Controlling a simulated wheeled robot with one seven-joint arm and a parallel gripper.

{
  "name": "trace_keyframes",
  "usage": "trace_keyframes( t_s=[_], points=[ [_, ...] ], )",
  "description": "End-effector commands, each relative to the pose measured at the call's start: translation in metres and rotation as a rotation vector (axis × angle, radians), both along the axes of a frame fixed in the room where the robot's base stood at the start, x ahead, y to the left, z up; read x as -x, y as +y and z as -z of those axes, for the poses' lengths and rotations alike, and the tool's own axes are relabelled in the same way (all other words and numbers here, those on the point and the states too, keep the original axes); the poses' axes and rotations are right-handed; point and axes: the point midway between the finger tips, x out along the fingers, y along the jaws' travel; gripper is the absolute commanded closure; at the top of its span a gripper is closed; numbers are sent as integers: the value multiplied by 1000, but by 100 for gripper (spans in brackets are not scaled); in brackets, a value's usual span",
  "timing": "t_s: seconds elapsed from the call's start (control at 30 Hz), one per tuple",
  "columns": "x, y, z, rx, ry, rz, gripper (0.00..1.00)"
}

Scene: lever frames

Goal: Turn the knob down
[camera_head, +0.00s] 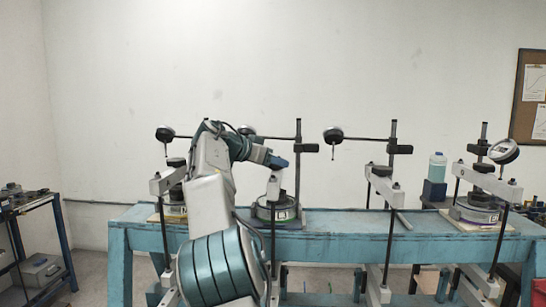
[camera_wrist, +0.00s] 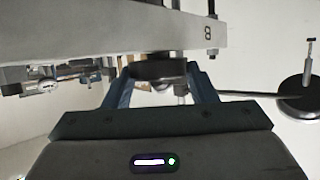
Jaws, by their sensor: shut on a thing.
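The knob (camera_wrist: 158,71) is a dark round disc under a grey beam marked 8 in the wrist view. My gripper (camera_wrist: 161,67) has its blue fingers on either side of the knob and is shut on it. In the head view my gripper (camera_head: 276,162) is at the top of the second lever frame (camera_head: 273,190) from the left. The knob there is hidden behind my gripper.
A blue bench (camera_head: 330,231) carries several similar lever frames with dial gauges on stands. A dial gauge (camera_head: 333,135) hangs right of my gripper, and another gauge (camera_wrist: 296,95) shows at right in the wrist view. A bottle (camera_head: 437,167) stands farther right.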

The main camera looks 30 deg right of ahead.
Motion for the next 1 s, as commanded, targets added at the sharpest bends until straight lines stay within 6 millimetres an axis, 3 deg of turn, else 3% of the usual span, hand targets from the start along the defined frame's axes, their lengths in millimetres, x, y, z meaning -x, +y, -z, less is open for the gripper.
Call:
trace_keyframes(
  t_s=[0.5,0.53,0.6,1.0],
  points=[
    [0,0,2,-3,1,17,71],
    [0,0,2,-3,1,17,40],
    [-1,0,2,-3,1,17,27],
    [0,9,-3,-1,0,15,27]
  ],
)
